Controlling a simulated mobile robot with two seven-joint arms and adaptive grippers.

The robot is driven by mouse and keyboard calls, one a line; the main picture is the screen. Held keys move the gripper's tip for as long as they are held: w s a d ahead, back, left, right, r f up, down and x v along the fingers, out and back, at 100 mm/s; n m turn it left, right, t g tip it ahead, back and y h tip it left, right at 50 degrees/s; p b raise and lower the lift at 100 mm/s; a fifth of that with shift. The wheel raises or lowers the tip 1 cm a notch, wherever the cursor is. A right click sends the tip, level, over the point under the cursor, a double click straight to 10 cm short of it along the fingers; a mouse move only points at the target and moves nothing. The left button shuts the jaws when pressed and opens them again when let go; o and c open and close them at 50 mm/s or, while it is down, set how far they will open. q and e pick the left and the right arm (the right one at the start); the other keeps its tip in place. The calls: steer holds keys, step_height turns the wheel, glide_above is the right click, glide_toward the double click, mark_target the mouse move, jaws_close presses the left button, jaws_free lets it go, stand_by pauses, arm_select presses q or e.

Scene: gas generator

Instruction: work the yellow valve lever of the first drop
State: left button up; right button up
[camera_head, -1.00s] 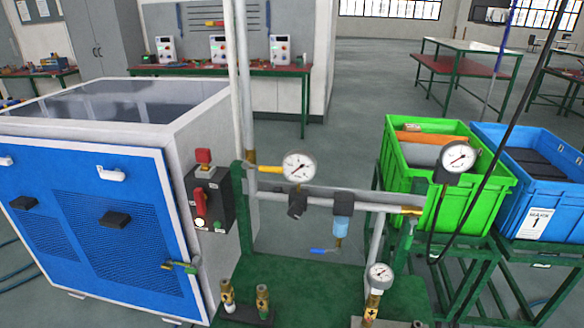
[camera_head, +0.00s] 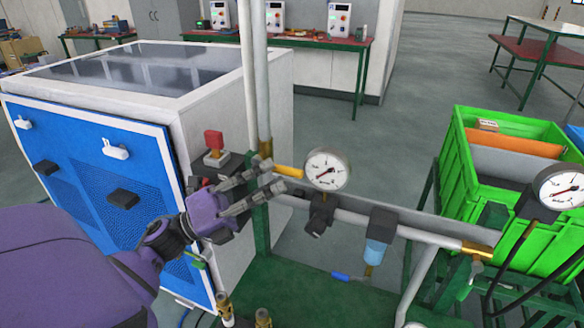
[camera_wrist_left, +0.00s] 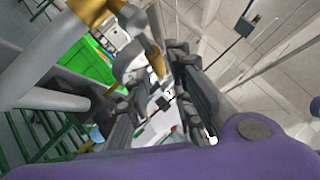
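The yellow valve lever (camera_head: 289,171) points right from the vertical pipe, just left of the first round gauge (camera_head: 327,170). My left gripper (camera_head: 272,178) reaches in from the left, its two dark fingers spread apart with nothing seen between them. Its fingertips are close to the lever's left end; I cannot tell whether they touch it. In the left wrist view the spread fingers (camera_wrist_left: 158,100) show with brass-yellow parts (camera_wrist_left: 155,58) near them; I cannot tell which part is the lever. My right gripper is out of view.
The vertical pipe (camera_head: 252,85) stands close behind the fingers. The blue-fronted generator cabinet (camera_head: 95,165), with a red knob (camera_head: 213,140) on its side, is at the left. A filter (camera_head: 378,240) hangs below the horizontal pipe. A green crate (camera_head: 465,150) stands at the right.

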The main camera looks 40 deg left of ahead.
mark_target(290, 172)
arm_select(q)
steer(key=p+x, duration=0.1)
steer(key=x, duration=0.3)
steer(key=shift+w+d+r, duration=0.1)
steer(key=shift+w+r, duration=0.05)
steer(key=shift+w, duration=0.3)
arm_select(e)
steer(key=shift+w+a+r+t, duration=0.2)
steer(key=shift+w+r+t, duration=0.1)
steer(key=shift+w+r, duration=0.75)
arm_select(q)
steer(key=shift+c, duration=0.4)
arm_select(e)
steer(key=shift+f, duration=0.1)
arm_select(q)
jaws_close()
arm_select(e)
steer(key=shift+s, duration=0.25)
